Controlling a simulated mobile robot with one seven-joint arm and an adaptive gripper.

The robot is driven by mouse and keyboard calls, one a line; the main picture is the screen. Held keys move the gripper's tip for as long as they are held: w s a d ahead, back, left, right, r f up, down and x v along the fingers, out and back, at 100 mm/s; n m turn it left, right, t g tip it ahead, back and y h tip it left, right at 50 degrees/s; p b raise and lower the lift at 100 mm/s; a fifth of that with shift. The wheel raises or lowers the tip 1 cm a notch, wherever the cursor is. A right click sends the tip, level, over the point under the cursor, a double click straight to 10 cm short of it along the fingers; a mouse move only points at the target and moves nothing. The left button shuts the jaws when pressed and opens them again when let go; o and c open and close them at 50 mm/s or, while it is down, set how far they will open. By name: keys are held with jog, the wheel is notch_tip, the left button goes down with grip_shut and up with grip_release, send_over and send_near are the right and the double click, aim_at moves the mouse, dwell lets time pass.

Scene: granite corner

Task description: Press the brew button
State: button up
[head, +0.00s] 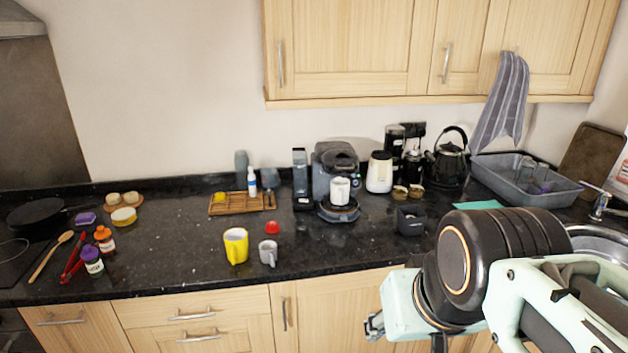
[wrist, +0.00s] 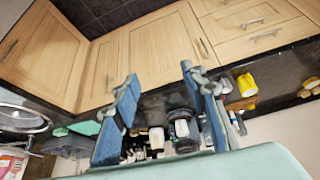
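A dark coffee machine (head: 330,160) stands at the back of the black counter, with a white mug (head: 340,189) on its round drip tray (head: 338,212). I cannot make out the brew button in either view. The machine also shows upside down in the wrist view (wrist: 181,114), between my fingers near the right one. My gripper (head: 374,326) is low at the counter's front edge, in front of the cabinet doors and well short of the machine. In the wrist view my gripper (wrist: 160,76) has its two blue-grey fingers spread apart with nothing between their tips.
A yellow mug (head: 236,246), a grey mug (head: 268,253) and a red object (head: 273,227) stand left of the machine's front. The counter before the machine is mostly clear.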

grip_shut()
dwell(0.3)
dwell(1.3)
